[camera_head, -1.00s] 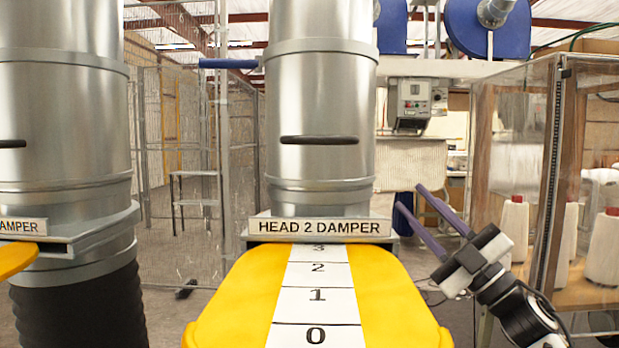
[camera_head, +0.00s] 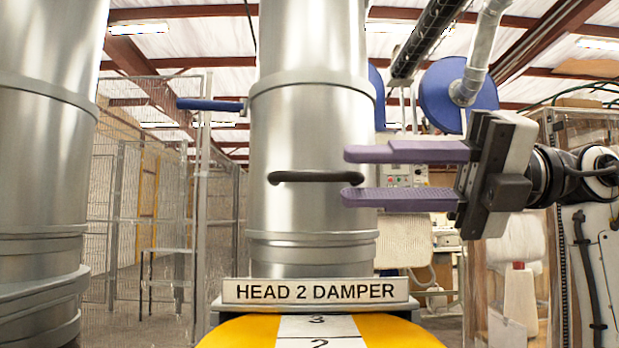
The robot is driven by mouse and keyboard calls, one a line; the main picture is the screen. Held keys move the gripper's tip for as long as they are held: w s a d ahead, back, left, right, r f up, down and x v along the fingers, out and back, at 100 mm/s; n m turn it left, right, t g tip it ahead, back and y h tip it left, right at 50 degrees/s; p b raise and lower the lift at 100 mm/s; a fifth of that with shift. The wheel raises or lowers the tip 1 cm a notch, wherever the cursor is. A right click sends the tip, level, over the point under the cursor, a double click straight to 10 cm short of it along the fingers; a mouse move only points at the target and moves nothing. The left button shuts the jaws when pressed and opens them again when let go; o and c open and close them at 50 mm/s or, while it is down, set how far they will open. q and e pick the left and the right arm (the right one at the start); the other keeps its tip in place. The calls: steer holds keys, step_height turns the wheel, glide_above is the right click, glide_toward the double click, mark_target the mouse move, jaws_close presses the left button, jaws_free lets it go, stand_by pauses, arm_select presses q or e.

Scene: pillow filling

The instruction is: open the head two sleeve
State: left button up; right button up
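The head two sleeve is a silver metal cylinder (camera_head: 308,110) standing upright at the centre, with a dark horizontal handle (camera_head: 317,177) on its front. Below it is a label reading HEAD 2 DAMPER (camera_head: 315,291). A yellow plate with a white numbered scale (camera_head: 318,324) juts out under the label. My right gripper (camera_head: 352,175) comes in from the right with its two purple fingers spread apart, one above the other. Its fingertips overlap the right end of the handle in the picture; nothing is gripped, and contact cannot be told. My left gripper is not in view.
Another silver cylinder (camera_head: 45,150) stands at the left. A wire mesh fence (camera_head: 130,220) is behind. A clear-walled cabinet with white thread cones (camera_head: 520,295) is at the right. Blue discs (camera_head: 455,95) hang at the upper right.

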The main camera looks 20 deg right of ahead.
mark_target(277, 176)
steer(key=x, duration=0.6)
steer(key=shift+w+a+f, duration=0.1)
steer(key=shift+a, duration=0.15)
steer(key=shift+c, duration=0.3)
jaws_close()
